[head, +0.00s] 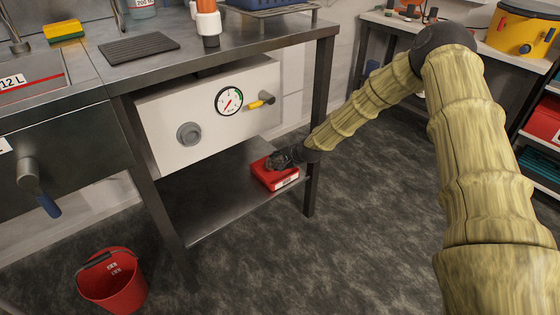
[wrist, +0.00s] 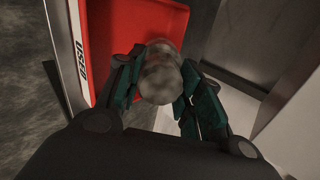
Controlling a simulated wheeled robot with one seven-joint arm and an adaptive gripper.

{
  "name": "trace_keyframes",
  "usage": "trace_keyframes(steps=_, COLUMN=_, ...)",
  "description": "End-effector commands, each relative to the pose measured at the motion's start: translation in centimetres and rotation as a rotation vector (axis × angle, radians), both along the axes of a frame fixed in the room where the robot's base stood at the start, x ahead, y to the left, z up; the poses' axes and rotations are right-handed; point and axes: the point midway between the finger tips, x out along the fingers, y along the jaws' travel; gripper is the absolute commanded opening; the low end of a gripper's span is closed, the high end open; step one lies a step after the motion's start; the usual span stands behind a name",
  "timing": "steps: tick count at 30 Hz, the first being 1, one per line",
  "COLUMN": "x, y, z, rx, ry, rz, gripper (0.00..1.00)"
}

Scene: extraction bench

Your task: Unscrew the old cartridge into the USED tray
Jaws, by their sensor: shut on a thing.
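The red tray (head: 262,176) sits on the lower shelf of the steel bench. In the wrist view its red inside (wrist: 100,40) and a rim label reading "USED" show. My gripper (head: 277,160) is at the tray, and in the wrist view its fingers (wrist: 158,88) are shut on a mottled grey-brown cartridge (wrist: 160,72). The cartridge is over or inside the tray. I cannot tell whether it touches the tray floor. In the head view my gripper hides the cartridge.
A white panel with a gauge (head: 229,101), a round grey port (head: 189,134) and a yellow-handled valve (head: 262,102) hangs under the bench top, above the shelf (head: 215,205). A bench leg (head: 312,180) stands just right of the tray. A red bucket (head: 112,285) is on the floor.

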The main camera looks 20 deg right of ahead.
Motion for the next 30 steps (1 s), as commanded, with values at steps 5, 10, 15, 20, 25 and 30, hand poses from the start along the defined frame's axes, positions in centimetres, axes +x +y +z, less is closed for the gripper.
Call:
trace_keyframes(steps=5, x=0.0, y=0.0, z=-0.1, rx=0.0, ry=-0.001, rz=0.0, gripper=0.45)
trace_keyframes(steps=10, x=0.0, y=0.0, z=-0.1, rx=0.0, ry=-0.001, rz=0.001, gripper=0.61)
trace_keyframes(steps=15, x=0.0, y=0.0, z=-0.2, rx=-0.001, ry=0.0, rz=0.001, gripper=0.61)
trace_keyframes(steps=20, x=-0.2, y=-0.1, z=0.1, rx=0.0, ry=-0.001, rz=0.001, gripper=0.61)
trace_keyframes(steps=25, x=-1.2, y=-0.5, z=1.3, rx=0.001, ry=-0.002, rz=0.0, gripper=0.61)
trace_keyframes(steps=30, x=-2.9, y=-1.1, z=3.1, rx=0.0, ry=-0.001, rz=0.0, gripper=0.61)
